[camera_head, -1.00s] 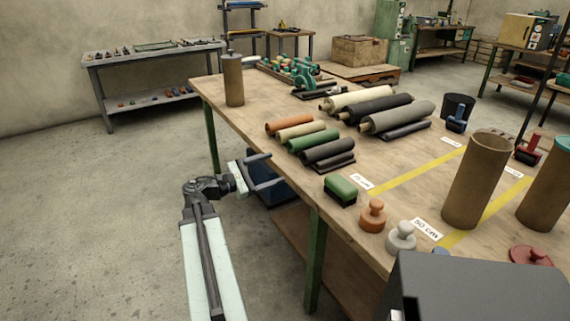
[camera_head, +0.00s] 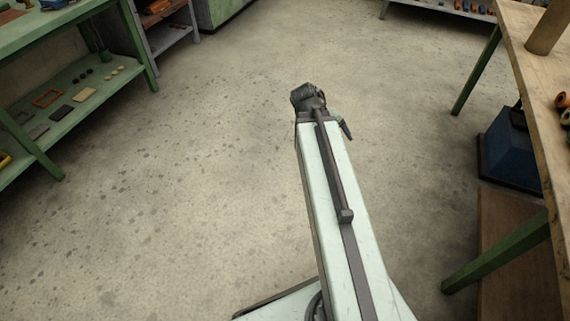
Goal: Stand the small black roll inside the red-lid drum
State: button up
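Neither the small black roll nor the red-lid drum can be made out in the current view. The ends of a few rolls (camera_head: 564,108) show at the right edge, on the wooden table (camera_head: 515,30). A brown drum (camera_head: 546,30) stands on that table, cut off by the top right corner, so its lid is out of view. My gripper (camera_head: 345,130) is over the bare floor, left of the table and well apart from it. It is mostly hidden behind the end of my arm; only a dark finger-like part shows.
A green shelf bench (camera_head: 85,98) with small flat pieces stands at the left. A blue box (camera_head: 510,148) sits beneath the table at the right, near a green table leg (camera_head: 500,252). The concrete floor between bench and table is clear.

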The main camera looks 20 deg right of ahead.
jog(key=w+a+f+y, duration=0.1)
jog(key=a+y, duration=0.1)
jog(key=a, duration=0.7)
jog(key=w+a+f+y, duration=0.1)
jog(key=w+a+y, duration=0.1)
jog(key=a, duration=0.7)
jog(key=w+a+f+t+y, duration=0.1)
jog(key=a, duration=0.8)
jog(key=shift+w+a+y, duration=0.15)
jog(key=shift+a+y, duration=0.25)
notch_tip(320, 180, up, 26)
jog(key=p, duration=2.6)
jog(key=shift+r, duration=0.15)
jog(key=shift+f, duration=0.4)
jog(key=shift+c, duration=1.2)
